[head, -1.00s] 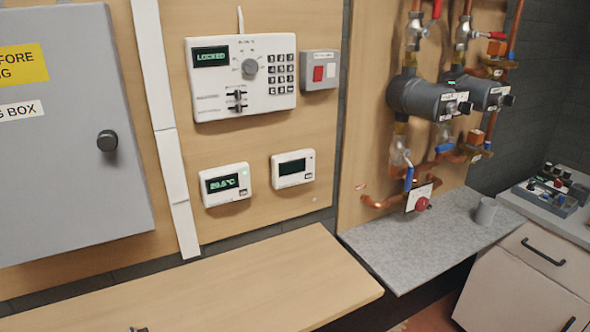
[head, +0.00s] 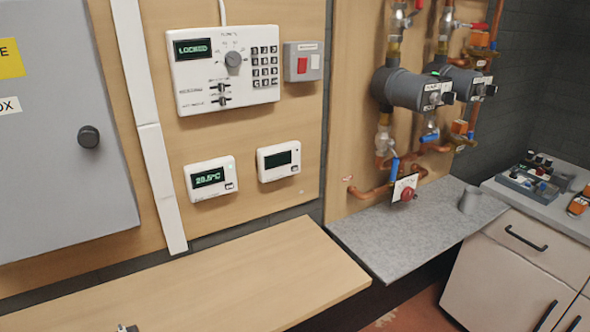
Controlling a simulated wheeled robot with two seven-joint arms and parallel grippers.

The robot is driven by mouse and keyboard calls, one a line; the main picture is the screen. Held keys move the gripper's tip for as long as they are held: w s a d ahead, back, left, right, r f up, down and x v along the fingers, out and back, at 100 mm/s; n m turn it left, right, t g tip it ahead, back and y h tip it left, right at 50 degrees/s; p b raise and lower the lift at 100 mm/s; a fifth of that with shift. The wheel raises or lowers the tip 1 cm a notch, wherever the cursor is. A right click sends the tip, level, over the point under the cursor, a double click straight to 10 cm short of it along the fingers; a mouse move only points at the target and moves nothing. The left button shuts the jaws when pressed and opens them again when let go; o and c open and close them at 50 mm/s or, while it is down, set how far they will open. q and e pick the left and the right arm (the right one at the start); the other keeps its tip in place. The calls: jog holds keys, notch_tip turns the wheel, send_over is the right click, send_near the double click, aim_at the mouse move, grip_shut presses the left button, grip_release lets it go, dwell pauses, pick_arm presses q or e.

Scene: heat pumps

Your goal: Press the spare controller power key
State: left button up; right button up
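Two small white controllers hang side by side on the wooden wall panel. The left controller (head: 211,179) has a lit display reading about 29.5°C. The right controller (head: 279,160) has a dark, blank display and a small key (head: 295,169) at its lower right. No label shows which one is the spare; only the right one appears unlit. Neither of my grippers can be made out. A small dark tip (head: 127,328) shows at the bottom edge, too cut off to identify.
A larger white control panel (head: 190,98) reading LOCKED, with dial and keypad, hangs above, beside a grey switch box (head: 303,62) with a red button. A wooden shelf (head: 230,280) juts out below. Pipes and pumps (head: 405,89) stand right, above a grey worktop (head: 400,240). A grey cabinet (head: 50,180) is left.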

pick_arm(q)
grip_shut()
dwell(1.4)
